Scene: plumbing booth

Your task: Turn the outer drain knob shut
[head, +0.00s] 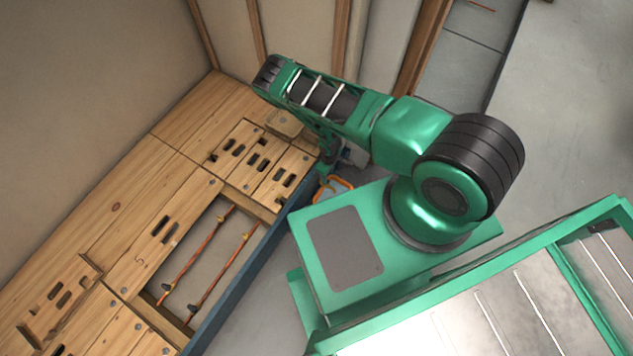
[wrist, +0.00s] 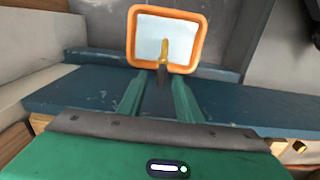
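In the wrist view, a brass fitting with a dark lower end (wrist: 164,52) shows just beyond my fingertips, in line with the gap between them. It looks like the outer drain knob, but its handle and turn position are not clear. My gripper (wrist: 160,80) is open, its two green fingers apart over the blue edge beam, with nothing visibly held. I cannot tell whether either finger touches the fitting. In the head view my gripper (head: 325,165) is small and partly hidden by my arm, at the platform's outer edge; the knob cannot be made out there.
An orange-rimmed tray (head: 347,184) lies on the floor beside the blue beam (head: 240,275); it also shows in the wrist view (wrist: 201,40). The wooden platform (head: 120,215) has slotted panels and an opening with copper pipes (head: 205,260).

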